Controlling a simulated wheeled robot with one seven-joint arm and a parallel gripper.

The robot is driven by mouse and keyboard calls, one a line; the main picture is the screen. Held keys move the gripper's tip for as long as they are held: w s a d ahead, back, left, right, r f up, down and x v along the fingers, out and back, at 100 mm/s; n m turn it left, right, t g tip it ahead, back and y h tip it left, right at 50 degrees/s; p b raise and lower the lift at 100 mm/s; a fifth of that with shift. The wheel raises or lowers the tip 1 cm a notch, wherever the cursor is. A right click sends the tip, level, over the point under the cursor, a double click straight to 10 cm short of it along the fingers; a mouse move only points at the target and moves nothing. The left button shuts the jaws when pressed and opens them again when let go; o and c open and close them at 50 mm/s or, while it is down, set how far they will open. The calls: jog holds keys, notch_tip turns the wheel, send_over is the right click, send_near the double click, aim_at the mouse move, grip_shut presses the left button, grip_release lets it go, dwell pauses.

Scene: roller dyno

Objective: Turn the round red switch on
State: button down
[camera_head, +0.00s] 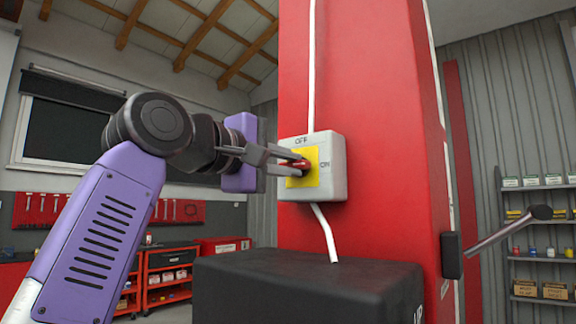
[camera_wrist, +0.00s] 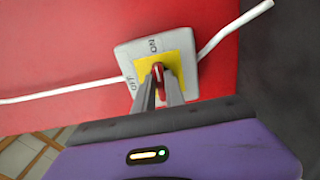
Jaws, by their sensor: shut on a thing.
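The red switch knob (camera_head: 298,166) sits on a yellow plate (camera_head: 318,158) on a light grey box (camera_head: 334,180), fixed to a red column. OFF is printed above the plate and ON at its right. My gripper (camera_head: 293,164) reaches in from the left with its fingers on either side of the knob, shut on it. In the wrist view the knob (camera_wrist: 158,72) shows between the two fingertips (camera_wrist: 158,86), its ridge appearing to lie toward the ON mark. The fingers hide part of the knob.
The red column (camera_head: 360,70) fills the middle. A black box-shaped block (camera_head: 300,290) stands below the switch. A white cable (camera_head: 325,232) runs down from the switch box and another runs up. A metal lever (camera_head: 500,232) sticks out at the right.

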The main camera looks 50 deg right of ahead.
dwell(0.4)
jog(key=c, duration=1.4)
grip_release()
jog(key=a, duration=0.8)
jog(key=shift+s+b, duration=0.15)
jog(key=shift+b, duration=0.25)
jog(key=shift+d, duration=0.1)
